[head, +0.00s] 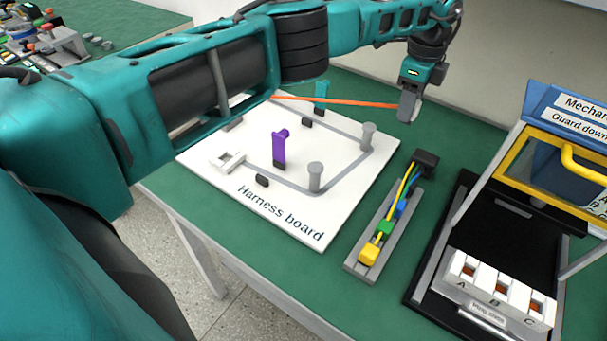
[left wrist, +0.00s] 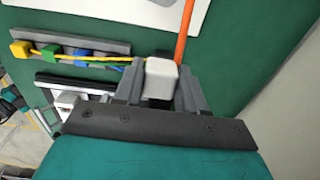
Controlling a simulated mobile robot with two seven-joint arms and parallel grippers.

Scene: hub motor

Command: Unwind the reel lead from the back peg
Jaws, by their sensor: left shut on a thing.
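My left gripper (head: 409,108) is shut on a pale end piece, seen as a white block (left wrist: 161,80) between the fingers in the left wrist view. The orange reel lead (head: 345,101) runs from there, nearly straight, leftward across the far side of the harness board until my arm hides it. It also shows in the left wrist view (left wrist: 184,30). The grey back peg (head: 368,136) stands upright near the board's right corner. The lead passes beyond it in the picture, with no visible wrap around it. A second grey peg (head: 316,176) stands nearer. The reel is not seen.
The white harness board (head: 300,222) carries a purple clip (head: 280,148), a teal clip (head: 321,92) and a white holder (head: 226,160). Right of it lie a grey rail (head: 364,262) with coloured plugs and a yellow-framed guard station (head: 502,165). Green table is free between board and wall.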

